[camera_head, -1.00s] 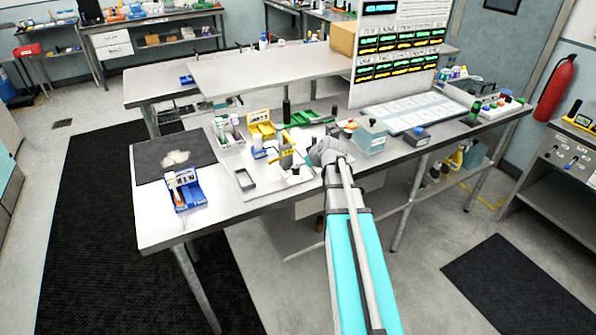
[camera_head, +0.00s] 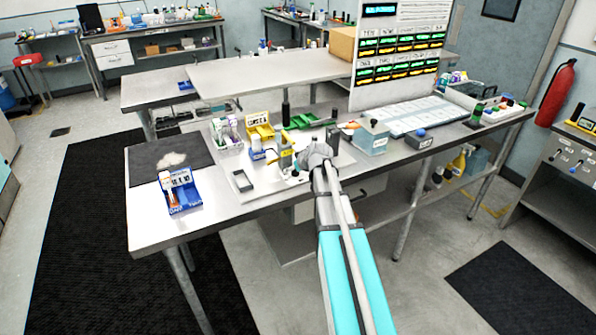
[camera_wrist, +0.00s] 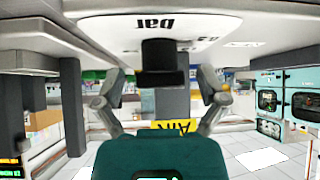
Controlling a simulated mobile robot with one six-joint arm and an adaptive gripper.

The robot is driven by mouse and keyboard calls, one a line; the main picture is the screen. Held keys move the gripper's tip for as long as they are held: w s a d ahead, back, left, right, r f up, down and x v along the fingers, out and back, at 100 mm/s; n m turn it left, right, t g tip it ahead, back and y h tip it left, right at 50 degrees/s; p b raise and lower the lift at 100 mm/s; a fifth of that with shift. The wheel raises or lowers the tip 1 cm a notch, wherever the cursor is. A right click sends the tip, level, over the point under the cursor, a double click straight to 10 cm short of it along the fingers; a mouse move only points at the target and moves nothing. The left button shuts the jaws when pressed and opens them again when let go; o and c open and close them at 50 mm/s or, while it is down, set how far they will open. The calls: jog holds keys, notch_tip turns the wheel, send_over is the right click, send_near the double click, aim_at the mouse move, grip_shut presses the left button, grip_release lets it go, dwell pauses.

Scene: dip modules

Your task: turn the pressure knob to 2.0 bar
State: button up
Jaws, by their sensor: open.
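The black pressure knob (camera_wrist: 163,58) shows in the wrist view, jutting from a white dial face (camera_wrist: 100,27) with upside-down "bar" lettering. My gripper (camera_wrist: 160,84) is open, one finger on each side of the knob. A gap shows between each finger and the knob, so neither appears to touch it. The dial's numbers and the knob's setting cannot be read. A yellow label with upside-down "AIR" lettering (camera_wrist: 175,126) lies below the knob. In the head view my gripper (camera_head: 300,160) is beside a small yellow-and-dark device (camera_head: 286,158) on the bench; the knob is too small to make out there.
The metal bench (camera_head: 225,218) is crowded around the device. A blue holder (camera_head: 180,200) stands front left, a yellow bin (camera_head: 260,122) and green tray (camera_head: 308,120) behind, a clear box (camera_head: 371,140) to the right.

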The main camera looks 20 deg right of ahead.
dwell(0.3)
jog(key=c, duration=1.2)
jog(key=shift+o, duration=0.2)
jog(key=shift+m+h, duration=1.1)
jog(key=shift+m, duration=0.4)
jog(key=o, duration=1.2)
jog(key=shift+c, duration=0.2)
